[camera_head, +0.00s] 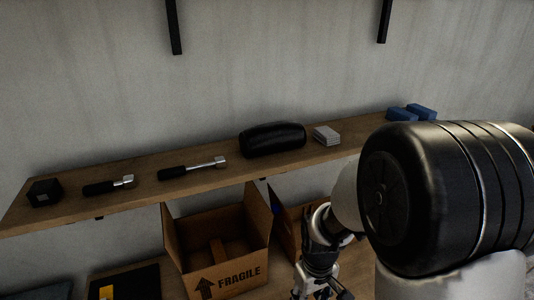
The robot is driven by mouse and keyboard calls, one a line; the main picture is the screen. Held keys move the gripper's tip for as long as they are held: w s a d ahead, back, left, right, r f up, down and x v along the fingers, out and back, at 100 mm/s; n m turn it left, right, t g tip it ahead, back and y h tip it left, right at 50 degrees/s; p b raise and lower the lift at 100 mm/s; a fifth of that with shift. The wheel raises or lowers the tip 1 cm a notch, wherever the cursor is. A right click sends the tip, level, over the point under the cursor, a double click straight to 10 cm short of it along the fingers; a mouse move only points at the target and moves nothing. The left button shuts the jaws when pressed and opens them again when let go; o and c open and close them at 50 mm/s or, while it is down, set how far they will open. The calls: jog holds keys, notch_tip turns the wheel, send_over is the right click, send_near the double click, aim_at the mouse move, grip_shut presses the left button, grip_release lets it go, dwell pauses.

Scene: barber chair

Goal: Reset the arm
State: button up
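My gripper (318,285) is low in the head view, right of the open cardboard box marked FRAGILE. Its fingers point down and are small and dark, so I cannot tell whether they are open or shut. I see nothing clearly held in it. My arm's large black and white links fill the right side of the view and hide what is behind them.
A wooden shelf (150,190) holds a black box (45,192), two black-handled tools (108,185) (195,168), a black roll (272,139), a grey stack (326,135) and blue blocks (411,113). Below are the FRAGILE box (240,285) and another box (288,225).

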jog(key=s+r+m+t, duration=0.1)
jog(key=s+r+t, duration=0.1)
jog(key=s+r, duration=0.5)
jog(key=s+r+m+t, duration=0.2)
jog(key=s+r, duration=0.6)
jog(key=r, duration=0.6)
jog(key=shift+m+t, duration=0.3)
